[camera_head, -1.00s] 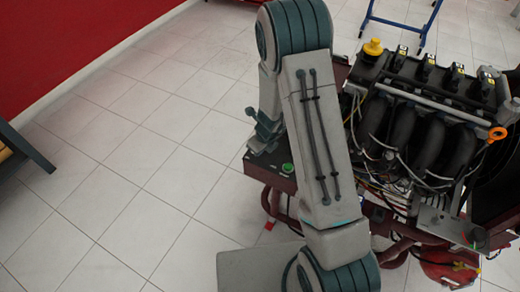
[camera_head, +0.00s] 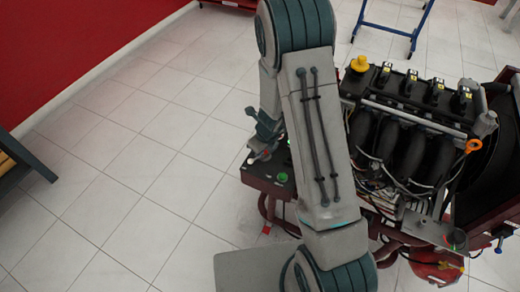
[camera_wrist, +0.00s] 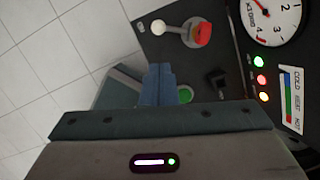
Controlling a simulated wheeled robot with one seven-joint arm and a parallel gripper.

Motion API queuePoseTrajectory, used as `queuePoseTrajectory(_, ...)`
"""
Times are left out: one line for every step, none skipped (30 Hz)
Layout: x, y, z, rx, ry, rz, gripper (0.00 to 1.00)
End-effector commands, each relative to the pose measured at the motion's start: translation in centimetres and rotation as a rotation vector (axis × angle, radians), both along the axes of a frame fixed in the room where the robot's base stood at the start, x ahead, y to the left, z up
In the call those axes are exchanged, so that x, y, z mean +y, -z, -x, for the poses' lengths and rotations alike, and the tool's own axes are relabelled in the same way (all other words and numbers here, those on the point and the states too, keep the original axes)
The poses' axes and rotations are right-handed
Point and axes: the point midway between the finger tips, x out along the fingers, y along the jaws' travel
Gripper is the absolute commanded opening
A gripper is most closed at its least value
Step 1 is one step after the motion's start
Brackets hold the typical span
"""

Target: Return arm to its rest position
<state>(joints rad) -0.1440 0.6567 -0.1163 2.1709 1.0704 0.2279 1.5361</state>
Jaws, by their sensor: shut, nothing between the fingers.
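My gripper (camera_head: 266,132) hangs at the end of my folded arm, left of the engine trainer (camera_head: 408,140), above or beside its control panel; the exact gap cannot be told. In the wrist view my gripper's fingers (camera_wrist: 158,84) are together with nothing between them. Beyond them the wrist view shows the dark panel (camera_wrist: 190,55) with a red switch (camera_wrist: 203,34), a green button (camera_wrist: 185,95), small lights and a round gauge (camera_wrist: 272,20). In the head view the panel's green button (camera_head: 281,177) shows beside my arm. My arm hides part of the trainer's left side.
A blue-legged stand (camera_head: 394,24) is at the back. A red wall (camera_head: 70,50) runs along the left, and a dark bench edge (camera_head: 25,155) is at the left border. The tiled floor (camera_head: 140,190) between is clear. Cables and pipes fill the trainer.

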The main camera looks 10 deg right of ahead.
Motion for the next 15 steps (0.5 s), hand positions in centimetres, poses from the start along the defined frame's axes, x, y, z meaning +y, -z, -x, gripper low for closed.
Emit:
queuePoseTrajectory(0.0,0.0,0.0,0.0,0.0,0.0,0.0)
queuePoseTrajectory(0.0,0.0,0.0,0.0,0.0,0.0,0.0)
queuePoseTrajectory(0.0,0.0,0.0,0.0,0.0,0.0,0.0)
queuePoseTrajectory(0.0,0.0,0.0,0.0,0.0,0.0,0.0)
queuePoseTrajectory(0.0,0.0,0.0,0.0,0.0,0.0,0.0)
queuePoseTrajectory(0.0,0.0,0.0,0.0,0.0,0.0,0.0)
queuePoseTrajectory(0.0,0.0,0.0,0.0,0.0,0.0,0.0)
queuePoseTrajectory(0.0,0.0,0.0,0.0,0.0,0.0,0.0)
queuePoseTrajectory(0.0,0.0,0.0,-0.001,-0.002,0.0,0.0)
queuePoseTrajectory(0.1,-0.1,0.0,-0.002,-0.007,-0.001,0.0)
queuePoseTrajectory(0.1,-0.4,0.0,-0.005,-0.017,-0.001,0.0)
queuePoseTrajectory(0.2,-0.9,-0.1,-0.013,-0.039,-0.003,0.0)
queuePoseTrajectory(0.3,-1.4,0.0,-0.021,-0.064,-0.003,0.0)
queuePoseTrajectory(0.4,-2.0,0.0,-0.03,-0.099,-0.005,0.0)
queuePoseTrajectory(0.7,-3.1,0.1,-0.045,-0.154,-0.006,0.0)
